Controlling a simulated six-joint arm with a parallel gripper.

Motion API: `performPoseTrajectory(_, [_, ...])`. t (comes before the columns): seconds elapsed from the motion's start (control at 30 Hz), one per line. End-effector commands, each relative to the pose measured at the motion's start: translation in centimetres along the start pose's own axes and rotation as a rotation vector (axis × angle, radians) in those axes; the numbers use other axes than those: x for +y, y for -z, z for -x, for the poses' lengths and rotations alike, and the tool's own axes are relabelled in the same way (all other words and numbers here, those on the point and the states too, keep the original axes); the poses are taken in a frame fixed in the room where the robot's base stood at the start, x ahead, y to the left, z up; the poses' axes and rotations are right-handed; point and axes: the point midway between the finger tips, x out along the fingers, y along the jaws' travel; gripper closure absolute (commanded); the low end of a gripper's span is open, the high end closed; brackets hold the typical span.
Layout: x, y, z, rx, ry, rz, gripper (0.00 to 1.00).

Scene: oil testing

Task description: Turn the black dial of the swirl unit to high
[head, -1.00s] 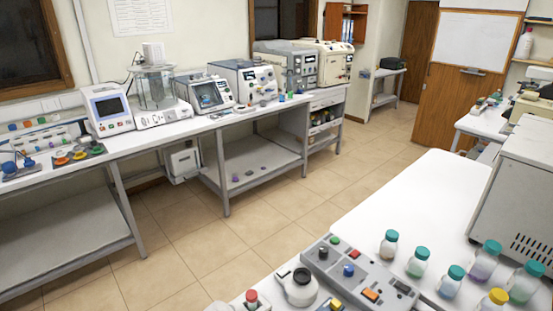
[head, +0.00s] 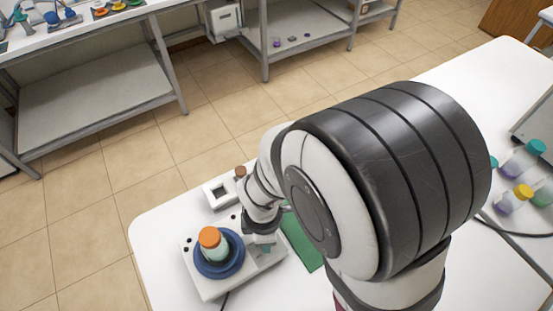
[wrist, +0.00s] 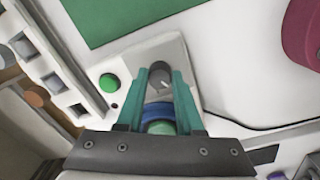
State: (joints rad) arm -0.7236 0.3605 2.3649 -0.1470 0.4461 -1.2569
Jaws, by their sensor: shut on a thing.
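The swirl unit (head: 262,268) is a pale box with a round blue platform (head: 238,262) that carries an orange-capped bottle (head: 212,242). Its black dial (wrist: 160,78) shows in the wrist view on the pale panel, with a small pale mark towards its lower right. My gripper (wrist: 160,75) has its teal fingertips on either side of the dial and is shut on it. In the head view my gripper (head: 264,240) is at the unit's far right corner, and my arm hides the dial. The dial's setting labels cannot be read.
A green button (wrist: 110,83) sits left of the dial. A green mat (head: 300,243) lies beside the unit. A white block with a square hole (head: 218,193) stands behind it. A dark cable (wrist: 260,129) runs over the table. Several capped bottles (head: 522,158) stand at far right.

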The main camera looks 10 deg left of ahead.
Motion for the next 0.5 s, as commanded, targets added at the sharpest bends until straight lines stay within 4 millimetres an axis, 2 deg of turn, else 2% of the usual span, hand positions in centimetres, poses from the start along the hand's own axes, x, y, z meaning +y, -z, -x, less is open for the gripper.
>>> performPoseTrajectory(0.33, [0.01,0.01,0.03,0.0,0.0,-0.011,1.0])
performPoseTrajectory(0.5, [0.01,0.01,0.04,-0.002,0.0,-0.069,1.0])
